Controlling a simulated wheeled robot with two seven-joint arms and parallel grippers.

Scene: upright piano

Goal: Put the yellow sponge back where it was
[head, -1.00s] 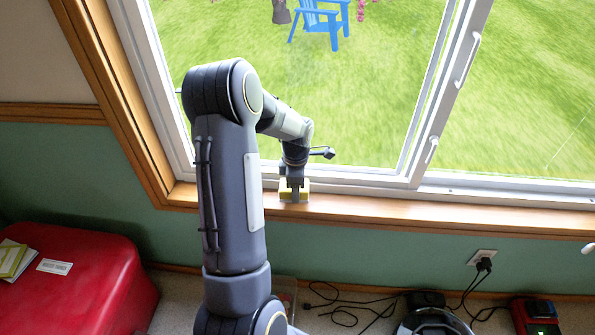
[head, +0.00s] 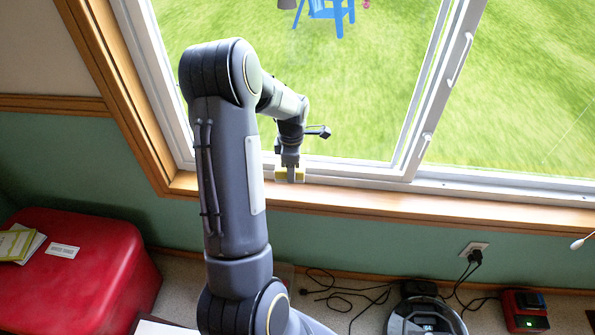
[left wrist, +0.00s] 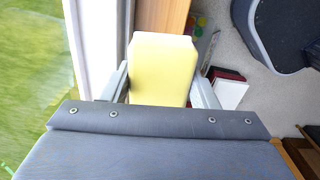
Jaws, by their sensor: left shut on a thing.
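The yellow sponge (left wrist: 161,68) stands between the fingers of my left gripper in the left wrist view. In the head view the sponge (head: 299,175) shows as small yellow patches beside the fingers. My left gripper (head: 290,174) is shut on it, at the wooden window sill (head: 400,203) by the window's lower frame. I cannot tell whether the sponge touches the sill. My right gripper is not in view.
The window (head: 300,100) with its white frame stands just beyond the gripper. A red chest (head: 80,285) with papers on top is at the lower left. A robot vacuum (head: 427,318), cables and a red device (head: 525,308) lie on the floor at the lower right.

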